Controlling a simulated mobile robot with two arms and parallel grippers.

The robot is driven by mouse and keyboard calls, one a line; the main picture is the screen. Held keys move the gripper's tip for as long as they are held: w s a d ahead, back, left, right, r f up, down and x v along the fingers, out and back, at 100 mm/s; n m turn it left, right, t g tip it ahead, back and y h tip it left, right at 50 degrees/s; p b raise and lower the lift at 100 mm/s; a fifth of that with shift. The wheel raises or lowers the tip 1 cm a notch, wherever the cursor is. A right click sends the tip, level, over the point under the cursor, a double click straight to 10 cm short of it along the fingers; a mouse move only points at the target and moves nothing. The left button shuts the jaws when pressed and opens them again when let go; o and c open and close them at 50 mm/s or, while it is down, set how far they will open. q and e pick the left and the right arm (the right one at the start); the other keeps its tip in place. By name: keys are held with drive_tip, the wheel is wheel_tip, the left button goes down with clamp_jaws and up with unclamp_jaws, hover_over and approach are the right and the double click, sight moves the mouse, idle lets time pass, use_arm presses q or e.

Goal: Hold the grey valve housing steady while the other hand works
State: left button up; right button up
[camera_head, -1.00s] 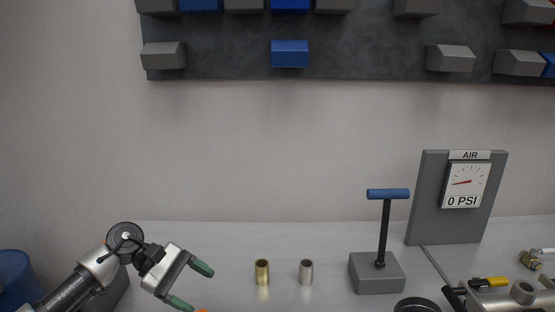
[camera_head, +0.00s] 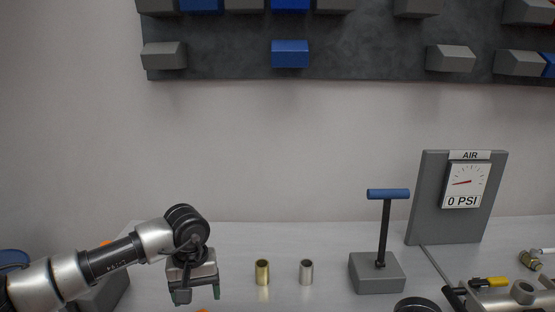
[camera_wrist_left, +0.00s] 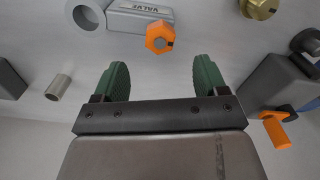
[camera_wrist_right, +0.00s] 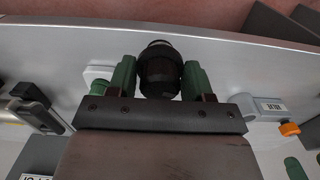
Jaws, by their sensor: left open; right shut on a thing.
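The grey valve housing (camera_wrist_left: 124,22), a block labelled VALVE, lies on the bench at the top of the left wrist view. A round grey ring (camera_wrist_left: 86,14) is at its left and an orange hex piece (camera_wrist_left: 160,37) is at its near side. My left gripper (camera_wrist_left: 161,75) is open and empty, its fingers apart from the housing. In the head view my left gripper (camera_head: 197,296) points down. My right gripper (camera_wrist_right: 161,66) is shut on a black rounded part (camera_wrist_right: 159,75). A grey labelled block (camera_wrist_right: 254,106) with an orange piece shows to its right.
A brass sleeve (camera_head: 262,273) and a silver sleeve (camera_head: 306,272) stand on the bench. A brass part (camera_wrist_left: 259,8) lies beyond the left gripper.

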use_arm(q)
wheel_tip(320, 180, down, 8)
drive_tip(key=shift+f, duration=0.1)
idle(0.4)
drive_tip(key=shift+c, duration=0.2)
clamp_jaws()
use_arm(e)
drive_tip(key=w+a+r+n, duration=0.1)
drive_tip(key=w+a+r, duration=0.1)
drive_tip(key=w+a, duration=0.7)
drive_tip(key=w+a+r+n, duration=0.2)
drive_tip(key=w+a, duration=0.7)
drive_tip(key=a, duration=0.6)
drive_tip(key=shift+a+r, duration=0.3)
drive_tip(key=shift+r, duration=0.15)
